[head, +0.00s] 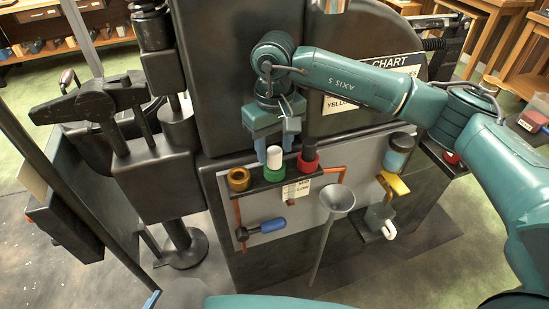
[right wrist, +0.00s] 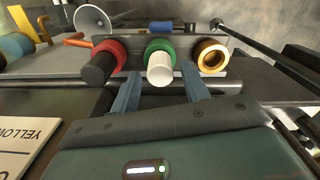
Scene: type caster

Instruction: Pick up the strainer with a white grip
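The strainer with a white grip (head: 274,157) has a green collar and sits upright in a dark rack, between a gold ring and a red-collared one. It also shows in the right wrist view (right wrist: 160,66), its white end pointing at the gripper. My right gripper (head: 271,143) is directly above it. In the right wrist view its two blue fingers (right wrist: 160,88) are apart, with the white grip in line with the gap and nothing clamped. My left gripper seems to show only as a blue tip (head: 151,299) at the bottom edge; its opening is hidden.
The red-collared piece with a black grip (head: 308,156) and the gold ring (head: 239,178) stand close on either side. The dark machine body rises behind.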

